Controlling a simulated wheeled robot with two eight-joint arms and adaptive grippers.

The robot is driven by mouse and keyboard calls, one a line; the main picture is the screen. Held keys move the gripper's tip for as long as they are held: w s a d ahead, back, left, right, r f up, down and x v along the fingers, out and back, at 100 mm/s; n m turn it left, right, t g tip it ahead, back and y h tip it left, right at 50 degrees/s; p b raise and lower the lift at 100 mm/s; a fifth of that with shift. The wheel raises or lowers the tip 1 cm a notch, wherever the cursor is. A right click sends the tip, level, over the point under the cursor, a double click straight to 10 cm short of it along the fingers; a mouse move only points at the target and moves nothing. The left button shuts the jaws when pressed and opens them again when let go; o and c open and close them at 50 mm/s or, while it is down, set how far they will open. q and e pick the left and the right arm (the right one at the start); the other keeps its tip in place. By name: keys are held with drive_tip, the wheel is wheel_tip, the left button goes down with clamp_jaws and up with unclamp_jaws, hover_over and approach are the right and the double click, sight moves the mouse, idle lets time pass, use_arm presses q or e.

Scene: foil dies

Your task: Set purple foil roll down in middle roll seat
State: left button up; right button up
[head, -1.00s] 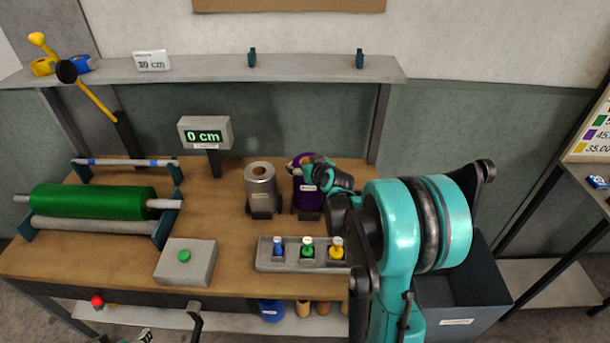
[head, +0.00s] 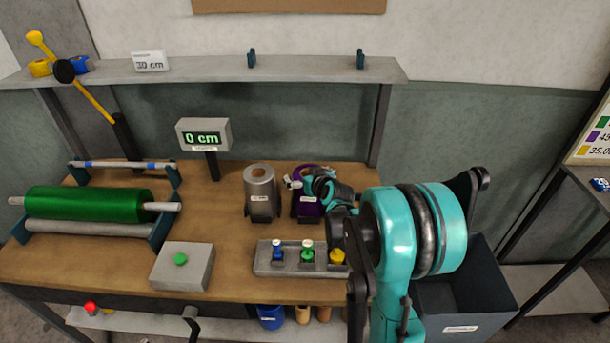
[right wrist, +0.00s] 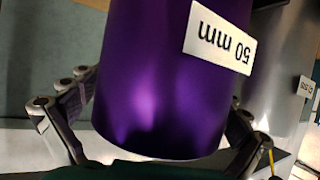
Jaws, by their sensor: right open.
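The purple foil roll (head: 305,209) stands upright in the roll seat just right of the silver roll. Its top is partly covered by my right gripper (head: 303,181). In the right wrist view the purple roll (right wrist: 165,85) fills the middle and bears a "50 mm" label. There the fingers of my right gripper (right wrist: 150,135) lie on either side of the roll and are open around it. The roll's base in the seat (head: 306,218) is mostly hidden. My left gripper is not in view.
A silver roll (head: 260,190) stands close on the left. A grey tray (head: 263,268) with several coloured plugs is in front. A green roll (head: 85,204) lies on a stand at the left. A dark bin (head: 460,300) is at the right.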

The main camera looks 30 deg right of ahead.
drive_tip(key=shift+r, duration=0.1)
drive_tip(key=shift+s+r, duration=0.15)
drive_tip(key=p+v, duration=0.4)
drive_tip(key=v, duration=0.8)
drive_tip(key=s+a+n+g+y, duration=0.15)
drive_tip(key=s+a, duration=0.35)
drive_tip(key=a, duration=0.7)
drive_tip(key=s+a+g, duration=0.2)
drive_tip(key=s+a, duration=0.2)
drive_tip(key=s, duration=0.3)
drive_tip(key=s+a+f+g, duration=0.1)
drive_tip(key=s+a+g, duration=0.1)
drive_tip(key=s+a, duration=0.2)
drive_tip(key=s, duration=0.3)
drive_tip(key=shift+s, duration=0.25)
